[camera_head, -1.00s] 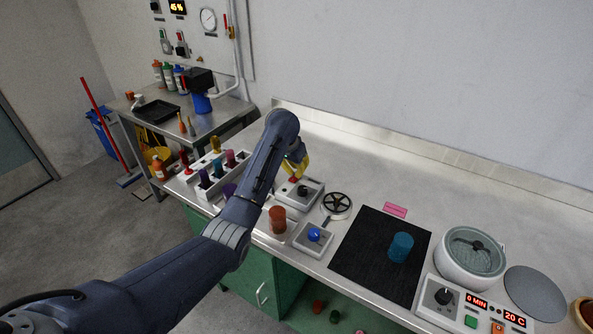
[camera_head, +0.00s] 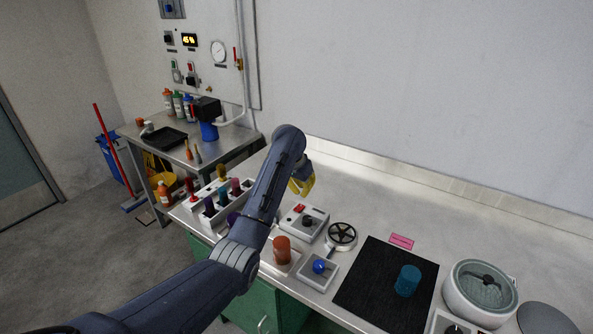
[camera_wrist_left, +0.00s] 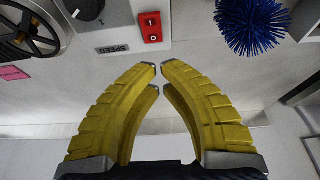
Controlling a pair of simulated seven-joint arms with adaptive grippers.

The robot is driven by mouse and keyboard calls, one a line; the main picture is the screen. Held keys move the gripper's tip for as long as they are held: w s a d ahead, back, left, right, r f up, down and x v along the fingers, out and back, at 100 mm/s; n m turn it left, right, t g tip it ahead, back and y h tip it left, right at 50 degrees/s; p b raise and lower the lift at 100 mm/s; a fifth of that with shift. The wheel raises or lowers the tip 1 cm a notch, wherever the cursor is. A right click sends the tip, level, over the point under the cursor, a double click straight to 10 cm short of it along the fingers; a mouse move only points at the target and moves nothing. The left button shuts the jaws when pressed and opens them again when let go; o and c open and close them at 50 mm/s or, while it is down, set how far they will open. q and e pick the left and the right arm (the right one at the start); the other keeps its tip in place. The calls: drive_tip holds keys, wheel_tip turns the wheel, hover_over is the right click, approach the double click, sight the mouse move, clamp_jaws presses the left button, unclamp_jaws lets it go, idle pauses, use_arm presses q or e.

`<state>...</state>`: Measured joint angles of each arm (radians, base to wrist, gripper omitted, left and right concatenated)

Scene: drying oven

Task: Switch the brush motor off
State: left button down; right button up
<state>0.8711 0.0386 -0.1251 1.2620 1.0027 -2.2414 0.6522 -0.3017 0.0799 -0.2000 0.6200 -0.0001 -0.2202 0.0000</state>
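The grey-white control box (camera_head: 290,222) stands on the bench with a red switch (camera_head: 299,209) and a black knob (camera_head: 308,221). In the left wrist view, the red switch (camera_wrist_left: 151,27) carries I and O marks, beside a SPEED label and the knob (camera_wrist_left: 86,8). Which side of the switch is pressed I cannot tell. My left gripper (camera_head: 304,190) has yellow fingers and is above and behind the box, apart from the switch. In the wrist view, its fingertips (camera_wrist_left: 160,68) nearly meet, with nothing between them. My right gripper is not in view.
A spiky blue brush (camera_wrist_left: 250,25) is close beside the box. A wheel (camera_head: 341,236), an orange cylinder (camera_head: 282,248), a blue-knobbed box (camera_head: 319,267) and a black mat (camera_head: 375,290) are nearby.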

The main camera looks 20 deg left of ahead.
sight(301, 204)
use_arm(q)
wheel_tip(301, 204, up, 11)
drive_tip(key=shift+s, duration=0.4)
drive_tip(key=shift+a, duration=0.1)
